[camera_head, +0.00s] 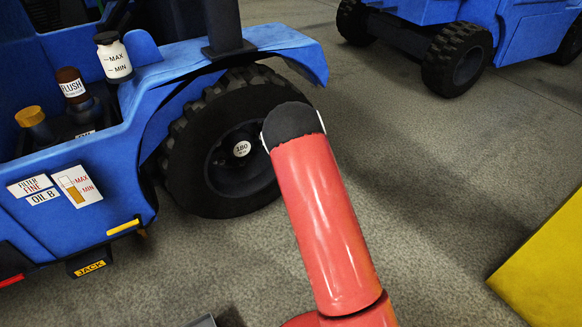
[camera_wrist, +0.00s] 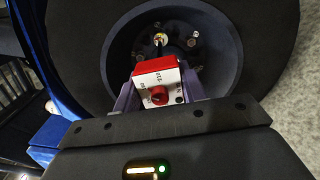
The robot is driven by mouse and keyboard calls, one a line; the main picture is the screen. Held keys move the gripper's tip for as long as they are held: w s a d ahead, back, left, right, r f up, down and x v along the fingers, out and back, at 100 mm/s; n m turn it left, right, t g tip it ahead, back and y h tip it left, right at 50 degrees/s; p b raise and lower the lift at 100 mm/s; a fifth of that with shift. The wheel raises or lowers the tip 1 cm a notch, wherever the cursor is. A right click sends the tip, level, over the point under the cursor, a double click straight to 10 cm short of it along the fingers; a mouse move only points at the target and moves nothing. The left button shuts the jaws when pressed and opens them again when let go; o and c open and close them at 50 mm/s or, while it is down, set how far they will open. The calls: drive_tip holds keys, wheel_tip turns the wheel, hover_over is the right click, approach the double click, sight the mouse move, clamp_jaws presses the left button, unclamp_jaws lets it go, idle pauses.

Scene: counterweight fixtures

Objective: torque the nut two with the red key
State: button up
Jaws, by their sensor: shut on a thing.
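The red key (camera_wrist: 152,69) has a red top, a white face with printed numbers and a red knob. My gripper (camera_wrist: 160,88) is shut on it, with a purple finger on either side. The key's thin shank points toward the wheel hub (camera_wrist: 121,52) in the wrist view. A brass-coloured nut (camera_wrist: 160,39) shows by the shank tip; I cannot tell whether they touch. Another nut (camera_wrist: 192,42) sits to its right. No nut number is readable. In the head view the wheel (camera_head: 189,160) is partly behind my red arm, and my gripper and the key are hidden.
The blue vehicle (camera_head: 115,165) carries bottles (camera_head: 114,60) and labels beside the wheel, with a fender (camera_head: 290,45) above it. A second blue vehicle (camera_head: 520,50) stands at the back right. A yellow block (camera_head: 550,265) is at the right edge. Grey floor (camera_head: 440,180) lies clear between.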

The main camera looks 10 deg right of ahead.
drive_tip(key=shift+x, duration=1.4)
idle(0.6)
idle(0.4)
drive_tip(key=m, duration=0.6)
drive_tip(key=shift+m, duration=0.5)
drive_tip(key=m, duration=0.5)
